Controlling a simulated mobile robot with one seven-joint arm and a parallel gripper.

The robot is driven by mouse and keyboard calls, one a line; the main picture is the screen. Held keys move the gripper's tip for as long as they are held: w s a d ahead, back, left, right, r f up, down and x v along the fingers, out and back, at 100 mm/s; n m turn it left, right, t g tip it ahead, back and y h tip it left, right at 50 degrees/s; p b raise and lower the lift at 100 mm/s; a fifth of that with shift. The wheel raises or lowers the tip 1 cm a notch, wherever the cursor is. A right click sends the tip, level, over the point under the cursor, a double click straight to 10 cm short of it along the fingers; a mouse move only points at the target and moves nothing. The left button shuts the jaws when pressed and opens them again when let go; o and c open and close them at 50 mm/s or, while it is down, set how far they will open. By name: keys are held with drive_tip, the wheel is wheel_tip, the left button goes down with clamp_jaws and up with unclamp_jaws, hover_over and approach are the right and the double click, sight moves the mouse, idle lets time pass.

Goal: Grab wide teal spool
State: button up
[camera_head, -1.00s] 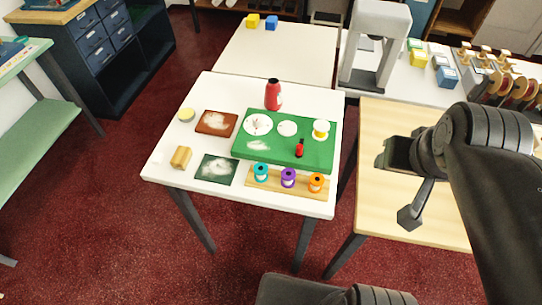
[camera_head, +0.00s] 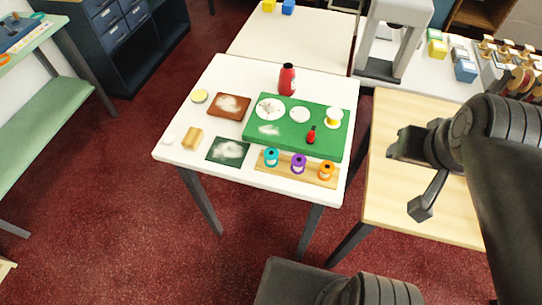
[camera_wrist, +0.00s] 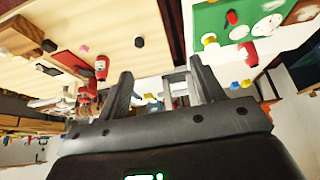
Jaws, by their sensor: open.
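The teal spool (camera_head: 271,158) stands upright at the left end of a wooden rack (camera_head: 315,177) near the front edge of the white table. A purple spool (camera_head: 299,164) and an orange spool (camera_head: 326,171) stand to its right on the same rack. My gripper is at the right in the head view, above the light wood table and well apart from the spools. In the wrist view my gripper (camera_wrist: 158,82) is open, with nothing between its fingers. I cannot make out the teal spool in the wrist view.
A green board (camera_head: 262,144) with white discs and a small red bottle lies behind the rack. A large red bottle (camera_head: 287,80) stands behind it. A dark green card (camera_head: 229,151), a tan block (camera_head: 193,139) and a brown tray lie left. The light wood table (camera_head: 400,200) is to the right.

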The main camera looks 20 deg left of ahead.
drive_tip(key=shift+w+a, duration=0.1)
drive_tip(key=n+g, duration=0.2)
drive_tip(key=g, duration=0.4)
hover_over(271, 153)
drive_tip(key=f, duration=1.6)
drive_tip(key=shift+w+d+f, duration=0.15)
drive_tip(key=shift+d+f, duration=0.2)
drive_tip(key=shift+f, duration=0.05)
drive_tip(key=shift+a+f, duration=0.15)
drive_tip(key=shift+f, duration=1.15)
drive_tip(key=shift+a+f, duration=0.15)
drive_tip(key=shift+f, duration=1.15)
drive_tip(key=shift+c, duration=0.4)
drive_tip(key=c, duration=1)
